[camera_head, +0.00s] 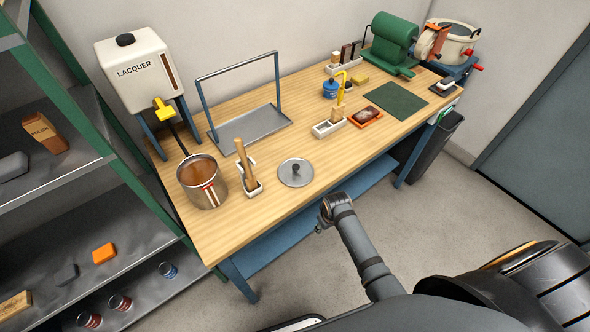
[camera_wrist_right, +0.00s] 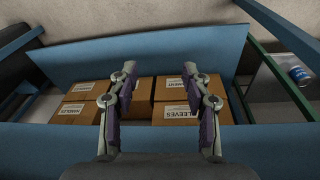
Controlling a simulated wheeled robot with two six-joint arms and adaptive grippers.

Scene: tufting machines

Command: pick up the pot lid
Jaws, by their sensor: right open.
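The pot lid (camera_head: 296,173) is a round grey metal disc with a dark knob, lying on the wooden workbench (camera_head: 250,203) near its front edge. The metal pot (camera_head: 216,198), holding brown liquid, stands uncovered to its left. My right gripper (camera_head: 324,213) is beyond the front edge of the bench, apart from the lid, to its lower right. In the right wrist view my right gripper (camera_wrist_right: 160,72) is open with nothing between its fingers; the lid is not seen there. My left gripper is not in view.
A holder with a wooden handle (camera_head: 243,160) stands between pot and lid. A lacquer tank (camera_head: 138,75) sits behind the pot. A metal tray frame (camera_head: 250,128) is behind the lid. Cardboard boxes (camera_wrist_right: 178,112) show beneath my right gripper.

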